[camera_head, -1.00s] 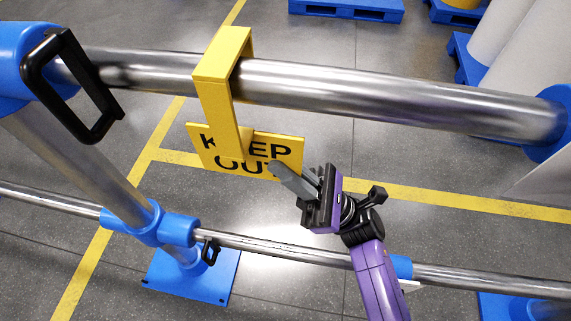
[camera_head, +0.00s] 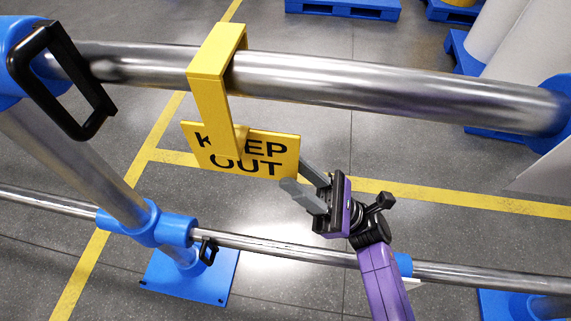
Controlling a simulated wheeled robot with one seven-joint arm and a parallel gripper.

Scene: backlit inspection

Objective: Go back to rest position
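My gripper (camera_head: 298,178) is purple and black with two grey fingers. The fingers are spread apart with nothing between them. It is just below and right of the yellow KEEP OUT sign (camera_head: 268,158), and its fingertips point up and left toward the sign's lower right corner. The sign hangs by a yellow hook (camera_head: 213,75) over the thick upper metal rail. Part of the lettering is hidden behind the hook's strap. I cannot tell the exact gap between the fingertips and the sign.
The upper rail (camera_head: 380,85) and thinner lower rail (camera_head: 290,248) cross the view. A black handle (camera_head: 97,122) is at the left. Blue pallets (camera_head: 345,8) lie on the floor behind. Open floor lies beyond the rails.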

